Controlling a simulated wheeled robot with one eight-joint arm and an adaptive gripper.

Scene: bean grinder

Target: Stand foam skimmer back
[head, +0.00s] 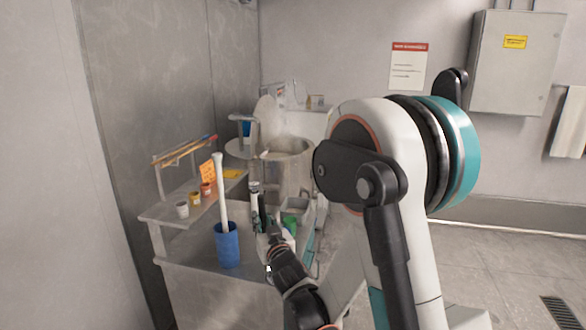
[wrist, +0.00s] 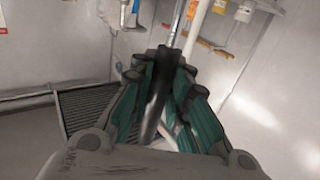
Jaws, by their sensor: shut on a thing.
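My gripper (wrist: 165,85) is shut on the dark handle (wrist: 155,105) of a long tool, which I take to be the foam skimmer. Its thin metal rod (wrist: 175,22) runs away from the fingers in the wrist view. In the head view my gripper (head: 262,222) is just right of a blue cylindrical holder (head: 228,246), above the bench. A long white stick (head: 221,190) stands in that holder. The far end of the held tool cannot be made out.
A large metal pot (head: 288,165) stands behind the gripper. A side shelf (head: 160,212) at the left carries small cups (head: 182,209) and an orange card (head: 207,171). A tray with green items (head: 293,217) lies close right of the gripper.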

